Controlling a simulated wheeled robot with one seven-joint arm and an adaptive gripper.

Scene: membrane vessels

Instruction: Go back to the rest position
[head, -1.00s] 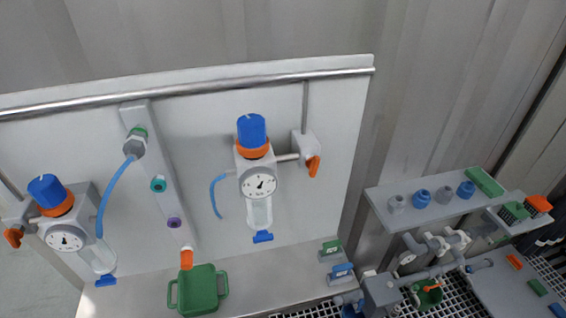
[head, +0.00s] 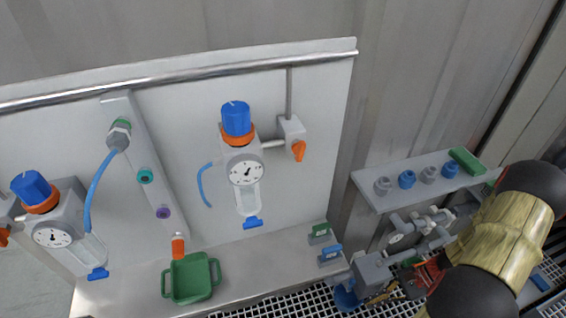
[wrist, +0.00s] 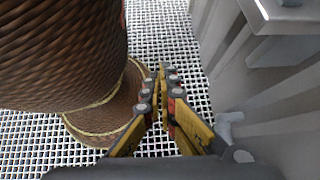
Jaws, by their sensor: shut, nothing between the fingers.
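My gripper (wrist: 164,78) shows in the wrist view, with its yellow and black fingers together and nothing between them. It points down over a white grating (wrist: 170,20) and appears clear of it. In the head view, my tan and black arm comes in at the lower right, in front of the right-hand bench and part of the pipework. I cannot make out the fingertips clearly there.
A panel (head: 330,120) carries two blue-capped regulators (head: 242,150) (head: 52,215) with gauges. A green tray (head: 191,279) stands below. A shelf (head: 372,200) holds blue and grey fittings. Grey pipework (head: 375,268) stands near my arm. A grey wall (wrist: 225,60) rises right of my gripper.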

